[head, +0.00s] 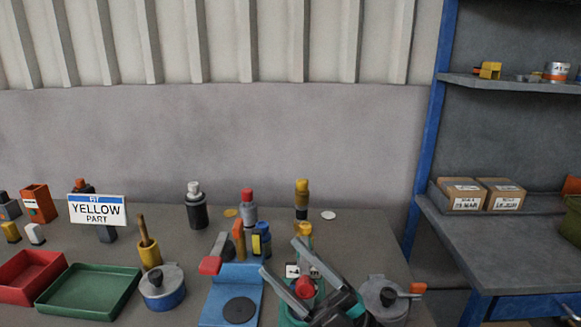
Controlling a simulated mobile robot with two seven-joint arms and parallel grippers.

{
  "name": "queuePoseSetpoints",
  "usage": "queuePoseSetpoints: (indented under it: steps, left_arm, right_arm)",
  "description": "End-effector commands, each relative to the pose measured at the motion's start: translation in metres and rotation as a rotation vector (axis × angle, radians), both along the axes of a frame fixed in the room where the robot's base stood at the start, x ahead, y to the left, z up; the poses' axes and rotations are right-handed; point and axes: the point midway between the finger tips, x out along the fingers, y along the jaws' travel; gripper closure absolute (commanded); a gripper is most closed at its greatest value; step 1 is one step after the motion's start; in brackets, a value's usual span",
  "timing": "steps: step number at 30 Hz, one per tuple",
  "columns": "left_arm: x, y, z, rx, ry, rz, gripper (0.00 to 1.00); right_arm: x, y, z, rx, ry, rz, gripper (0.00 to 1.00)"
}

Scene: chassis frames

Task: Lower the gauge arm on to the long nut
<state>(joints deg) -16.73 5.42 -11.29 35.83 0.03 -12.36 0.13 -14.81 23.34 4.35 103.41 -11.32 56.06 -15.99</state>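A blue fixture (212,308) stands at the front middle of the table, with a round black disc (239,310) on its plate. A lever with a red end (210,265) rises at its back and may be the gauge arm; I cannot tell for sure. I cannot make out a long nut; none shows clearly on the disc. My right gripper (280,254) is just right of the fixture, its two grey fingers spread apart and pointing up and left. A red-topped thing (305,287) shows between or behind the fingers; no grip on it is visible. My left gripper is out of view.
A blue pot (164,296) and a grey lidded pot (385,298) flank the fixture area. Green (92,291) and red (30,274) trays lie left. A yellow cup (150,256), a sign (97,210) and several bottles stand behind. A shelf unit (490,245) is at right.

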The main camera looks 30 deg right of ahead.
Motion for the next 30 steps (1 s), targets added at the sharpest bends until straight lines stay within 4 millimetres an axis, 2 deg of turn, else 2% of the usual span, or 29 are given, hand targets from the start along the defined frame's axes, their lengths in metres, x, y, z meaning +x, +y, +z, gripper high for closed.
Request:
queuePoseSetpoints:
  steps: [1, 8, 12, 18, 24, 30]
  left_arm:
    - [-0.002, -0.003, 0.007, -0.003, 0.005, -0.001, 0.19]
    - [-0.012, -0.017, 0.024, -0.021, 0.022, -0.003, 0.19]
    - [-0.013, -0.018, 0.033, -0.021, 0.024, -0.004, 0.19]
    - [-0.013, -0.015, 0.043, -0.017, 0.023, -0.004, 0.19]
    - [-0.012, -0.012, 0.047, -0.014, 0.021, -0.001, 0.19]
    - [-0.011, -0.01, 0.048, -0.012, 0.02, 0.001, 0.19]
  right_arm:
    - [-0.001, 0.0, 0.016, -0.001, -0.004, 0.001, 0.34]
    - [-0.001, 0.0, 0.075, -0.001, -0.005, 0.002, 0.34]
    - [-0.001, 0.001, 0.109, -0.002, -0.004, 0.003, 0.34]
    - [-0.001, 0.001, 0.15, -0.001, -0.003, 0.002, 0.34]
    - [0.0, 0.001, 0.17, 0.0, 0.001, 0.002, 0.34]
    - [0.0, 0.001, 0.174, 0.001, 0.001, 0.001, 0.34]
